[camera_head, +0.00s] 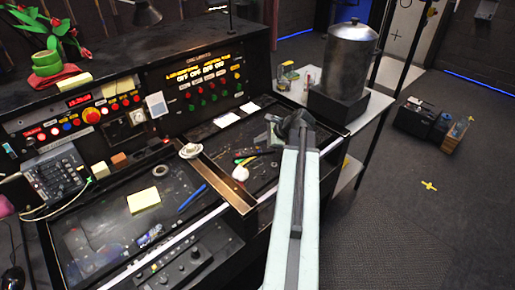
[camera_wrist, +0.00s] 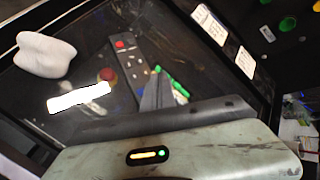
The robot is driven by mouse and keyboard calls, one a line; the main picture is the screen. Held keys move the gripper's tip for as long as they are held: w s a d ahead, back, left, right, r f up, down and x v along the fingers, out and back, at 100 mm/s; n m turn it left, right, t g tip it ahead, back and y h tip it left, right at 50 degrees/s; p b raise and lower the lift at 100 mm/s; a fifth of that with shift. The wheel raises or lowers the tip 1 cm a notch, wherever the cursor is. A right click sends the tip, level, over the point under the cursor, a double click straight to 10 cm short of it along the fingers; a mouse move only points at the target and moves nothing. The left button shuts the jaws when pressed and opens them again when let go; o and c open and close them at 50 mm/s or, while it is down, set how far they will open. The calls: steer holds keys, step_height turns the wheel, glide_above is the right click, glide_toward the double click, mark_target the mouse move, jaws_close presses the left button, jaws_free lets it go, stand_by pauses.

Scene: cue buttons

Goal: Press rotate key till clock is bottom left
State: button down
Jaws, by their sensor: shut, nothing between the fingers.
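I cannot pick out a clock picture or a key marked rotate in either view. A dark bar with a red square button and small pale marks (camera_wrist: 132,62) lies on the dark panel in the wrist view. A red round knob (camera_wrist: 107,74) and a bright white strip (camera_wrist: 78,97) are left of it. My gripper (camera_head: 270,133) is over the right half of the desk panel in the head view. In the wrist view my gripper (camera_wrist: 158,88) is shut and empty, its grey tip appearing beside the bar's lower end. Whether it touches anything is unclear.
A white lump (camera_wrist: 45,55) lies on the panel, also seen in the head view (camera_head: 240,173). Green pieces (camera_wrist: 172,82) lie right of the bar. Upright panels with coloured buttons (camera_head: 205,93) stand behind. A metal urn (camera_head: 349,60) stands right; open floor lies beyond.

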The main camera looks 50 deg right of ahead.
stand_by(0.8)
steer(key=shift+f+b, duration=0.45)
steer(key=shift+f, duration=0.25)
stand_by(0.3)
steer(key=shift+r+p, duration=0.5)
steer(key=shift+r, duration=0.25)
steer(key=shift+r, duration=0.1)
step_height(320, 180, up, 5)
steer(key=p, duration=0.5)
